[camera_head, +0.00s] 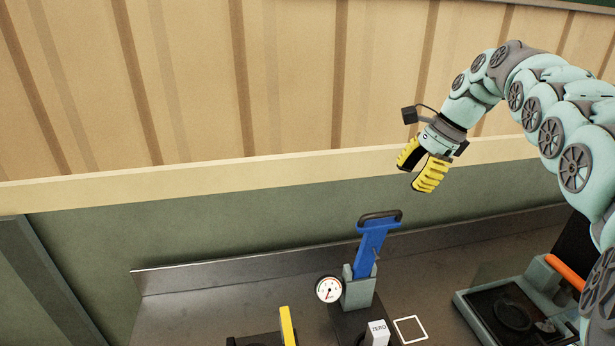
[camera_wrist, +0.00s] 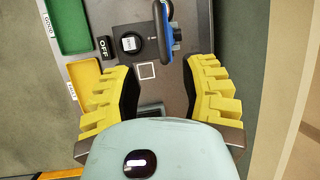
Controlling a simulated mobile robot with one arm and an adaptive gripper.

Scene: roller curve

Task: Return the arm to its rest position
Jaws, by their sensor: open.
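My gripper (camera_head: 420,172) has yellow ridged fingers and hangs in the air above the bench, up and to the right of the blue lever. In the wrist view the gripper (camera_wrist: 162,88) is open, with its two fingers spread wide and nothing between them. My pale green arm arches in from the right side of the head view. The wrist view looks down on the bench from above.
A blue lever (camera_head: 373,246) with a dark handle stands upright beside a round dial gauge (camera_head: 328,289). A ZERO block (camera_head: 377,334) and a white square outline (camera_head: 410,329) lie in front. Green (camera_wrist: 83,27) and yellow (camera_wrist: 84,84) trays show in the wrist view. A device with an orange handle (camera_head: 565,272) stands right.

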